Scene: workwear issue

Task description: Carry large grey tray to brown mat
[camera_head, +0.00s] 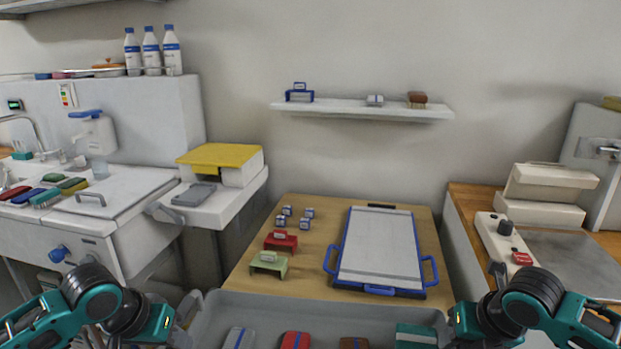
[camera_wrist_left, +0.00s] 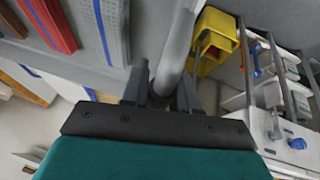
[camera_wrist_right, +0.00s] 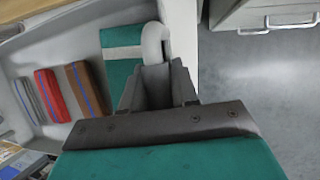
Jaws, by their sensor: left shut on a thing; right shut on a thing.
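The large grey tray (camera_head: 320,306) is at the bottom centre of the head view, its near part cut off. It holds a grey block with a blue stripe (camera_head: 238,338), a red block (camera_head: 295,340), a brown block (camera_head: 354,343) and a teal box with a pale band (camera_head: 416,336). My left gripper (camera_head: 184,312) is shut on its left handle (camera_wrist_left: 180,42). My right gripper (camera_head: 450,322) is shut on its right handle (camera_wrist_right: 153,40). A tan-brown surface (camera_head: 300,210) lies beyond the tray; I cannot tell whether it is the mat.
On the tan surface stand a blue-handled white board (camera_head: 378,245), a red stand (camera_head: 281,241), a green stand (camera_head: 269,263) and several small blue-white pieces. A counter with a white device (camera_head: 500,232) is at right. A sink unit (camera_head: 110,210) is at left.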

